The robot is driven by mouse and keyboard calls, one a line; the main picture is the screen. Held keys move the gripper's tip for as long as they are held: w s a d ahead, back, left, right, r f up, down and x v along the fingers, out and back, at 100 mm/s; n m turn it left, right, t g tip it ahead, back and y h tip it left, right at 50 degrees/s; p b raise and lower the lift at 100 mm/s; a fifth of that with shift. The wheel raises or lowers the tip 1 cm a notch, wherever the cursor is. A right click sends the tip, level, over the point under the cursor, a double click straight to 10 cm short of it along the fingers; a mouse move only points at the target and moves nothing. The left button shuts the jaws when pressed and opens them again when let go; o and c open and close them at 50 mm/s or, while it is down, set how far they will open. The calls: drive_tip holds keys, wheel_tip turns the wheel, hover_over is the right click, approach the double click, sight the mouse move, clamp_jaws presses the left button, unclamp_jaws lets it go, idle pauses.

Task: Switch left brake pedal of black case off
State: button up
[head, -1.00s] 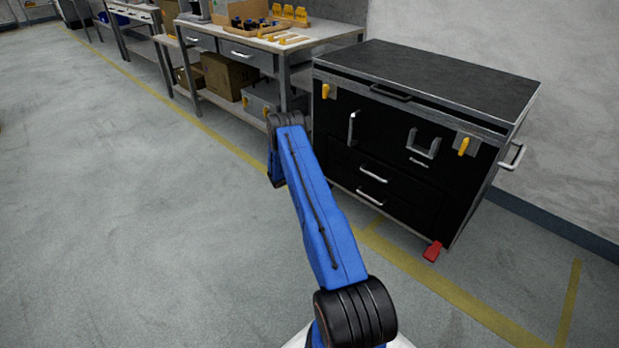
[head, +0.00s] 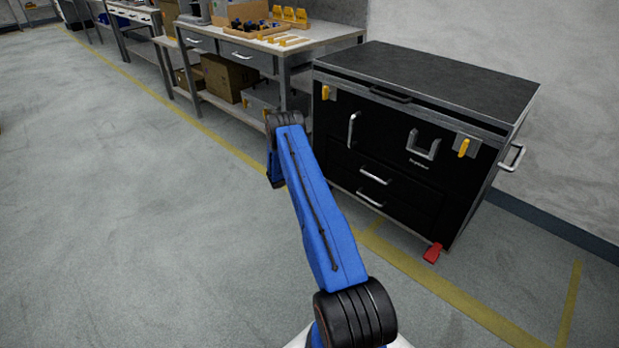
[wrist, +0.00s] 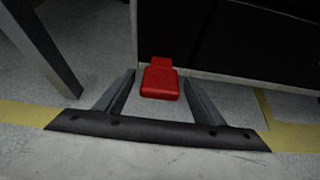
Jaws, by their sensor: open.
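The black case (head: 400,155) stands against the wall at the right in the head view. In the wrist view its lower front (wrist: 225,45) fills the upper right. The red left brake pedal (wrist: 160,80) sticks out at the case's bottom edge, low near the floor. My gripper (wrist: 160,92) is open and empty, with one finger on each side of the pedal and a gap on both sides. In the head view my arm hides the left pedal and my gripper. The right red pedal (head: 432,253) shows at the case's right front corner.
A workbench (head: 290,85) with boxes on its lower shelf stands left of the case, and its leg (wrist: 45,45) shows at the wrist view's upper left. Yellow floor lines (head: 460,298) run before the case. The floor in front is clear.

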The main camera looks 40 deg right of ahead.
drive_tip(key=v, duration=1.6)
drive_tip(key=shift+a, duration=0.25)
drive_tip(key=shift+r, duration=0.25)
drive_tip(key=s+a+r+m+y, duration=0.1)
drive_tip(key=s+a+r+m, duration=0.2)
drive_tip(key=r, duration=0.7)
drive_tip(key=s+a+r+m+g, duration=0.15)
drive_tip(key=s+a+r, duration=0.25)
drive_tip(key=r, duration=0.6)
drive_tip(key=s+a+r+m+y, duration=0.1)
drive_tip(key=s+a+r+m, duration=0.2)
drive_tip(key=r, duration=0.7)
drive_tip(key=s+a+r+m+y, duration=0.3)
drive_tip(key=s+a+r+m, duration=0.2)
drive_tip(key=s+a+r, duration=0.75)
drive_tip(key=s+a+r+m+t+y, duration=0.1)
drive_tip(key=s+a+r+m+y, duration=0.1)
drive_tip(key=s+a, duration=0.4)
drive_tip(key=s+a+r+m+t+y, duration=0.2)
drive_tip(key=s+a, duration=0.4)
drive_tip(key=s, duration=0.9)
drive_tip(key=s+a+r+m+t+y, duration=0.2)
drive_tip(key=s+a+y, duration=0.1)
drive_tip(key=s+a, duration=0.4)
drive_tip(key=s, duration=0.3)
drive_tip(key=shift+s+r, duration=0.2)
drive_tip(key=shift+r, duration=0.1)
